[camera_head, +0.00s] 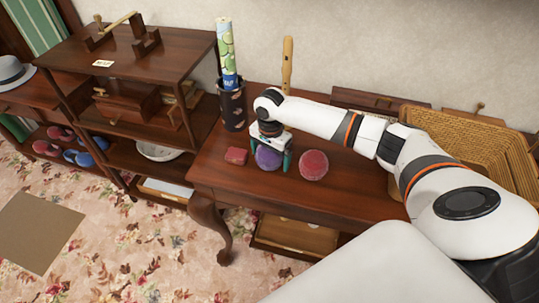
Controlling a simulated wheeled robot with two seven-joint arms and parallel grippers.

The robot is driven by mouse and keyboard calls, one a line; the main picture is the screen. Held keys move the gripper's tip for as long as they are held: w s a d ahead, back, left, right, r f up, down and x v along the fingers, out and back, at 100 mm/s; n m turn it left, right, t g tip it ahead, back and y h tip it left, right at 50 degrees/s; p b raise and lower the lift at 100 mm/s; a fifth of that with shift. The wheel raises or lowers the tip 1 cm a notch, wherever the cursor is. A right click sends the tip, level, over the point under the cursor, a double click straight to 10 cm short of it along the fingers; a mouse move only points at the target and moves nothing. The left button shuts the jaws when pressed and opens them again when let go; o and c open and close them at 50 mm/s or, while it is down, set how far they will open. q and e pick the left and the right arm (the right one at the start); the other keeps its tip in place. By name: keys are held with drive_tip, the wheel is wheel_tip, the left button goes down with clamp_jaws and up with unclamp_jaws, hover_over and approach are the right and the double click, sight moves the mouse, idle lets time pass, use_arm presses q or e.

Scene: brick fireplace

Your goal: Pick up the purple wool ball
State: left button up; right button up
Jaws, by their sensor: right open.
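The purple wool ball (268,158) sits on the dark wooden table (345,198). My right gripper (271,160) is directly over it, pointing down, with its teal fingers apart on either side of the ball. The gripper is open, and I cannot tell whether a finger touches the ball. The gripper body hides the top of the ball. My left gripper is not in view.
A dark vase (233,108) stands behind. A wicker basket (470,140) is at the right.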

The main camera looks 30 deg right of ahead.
drive_tip(key=c, duration=1.1)
drive_tip(key=shift+o, duration=0.2)
drive_tip(key=shift+r, duration=0.15)
